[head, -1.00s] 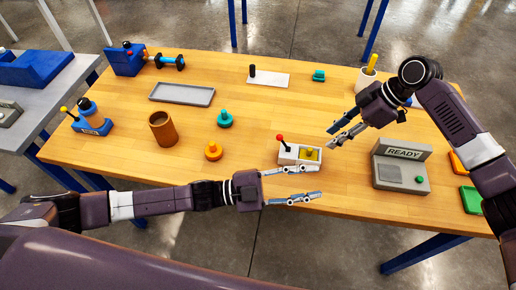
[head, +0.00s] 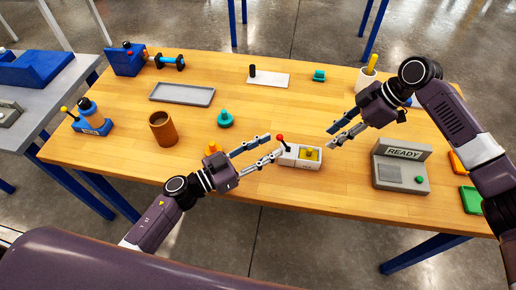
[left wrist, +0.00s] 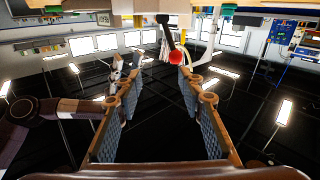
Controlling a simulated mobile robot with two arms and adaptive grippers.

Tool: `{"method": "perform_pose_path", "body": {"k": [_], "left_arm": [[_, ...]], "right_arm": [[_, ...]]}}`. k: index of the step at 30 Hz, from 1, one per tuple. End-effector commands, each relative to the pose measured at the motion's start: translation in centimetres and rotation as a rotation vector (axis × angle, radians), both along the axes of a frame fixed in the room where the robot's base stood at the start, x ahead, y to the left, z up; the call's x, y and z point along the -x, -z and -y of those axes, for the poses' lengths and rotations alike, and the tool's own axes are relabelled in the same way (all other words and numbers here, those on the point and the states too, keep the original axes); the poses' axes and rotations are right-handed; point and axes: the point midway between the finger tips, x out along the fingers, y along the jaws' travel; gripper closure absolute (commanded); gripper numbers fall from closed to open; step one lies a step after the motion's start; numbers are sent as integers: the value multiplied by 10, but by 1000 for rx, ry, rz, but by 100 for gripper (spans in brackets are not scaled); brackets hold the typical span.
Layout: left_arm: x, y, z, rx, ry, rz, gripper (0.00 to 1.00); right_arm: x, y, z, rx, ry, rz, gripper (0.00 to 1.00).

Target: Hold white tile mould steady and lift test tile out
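The white tile mould (head: 288,160) stands near the table's front edge, with a yellow test tile (head: 311,154) in its right part. A lever with a red knob (head: 280,137) rises at its left end. My left gripper (head: 275,145) is open and empty at the mould's left, its fingers pointing toward the lever. In the left wrist view the red knob (left wrist: 176,57) shows near the tips of the spread fingers; whether they touch it I cannot tell. My right gripper (head: 331,137) is open and empty, just above and right of the mould.
A grey READY box (head: 400,172) stands to the right. An orange knobbed piece (head: 211,147) sits partly behind my left gripper. A teal piece (head: 225,119), a brown cup (head: 162,129) and a grey tray (head: 182,94) are further left.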

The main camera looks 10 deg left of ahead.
Motion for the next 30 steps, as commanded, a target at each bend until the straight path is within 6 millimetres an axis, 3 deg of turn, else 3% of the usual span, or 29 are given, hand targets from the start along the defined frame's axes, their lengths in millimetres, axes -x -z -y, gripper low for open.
{"method": "perform_pose_path", "body": {"k": [3, 8, 21, 30], "left_arm": [[-1, 12, -17, 10, -43, -56, 64], [-6, 18, -22, 15, -62, -80, 64], [-51, 17, 21, 16, -62, -80, 64], [-58, 18, 29, 14, -60, -81, 64]], "right_arm": [[0, 0, 0, 0, 0, 0, 71], [0, 0, 0, 0, 0, 0, 71], [0, 0, 0, 0, 0, 0, 71], [0, 0, 0, 0, 0, 0, 71]]}}
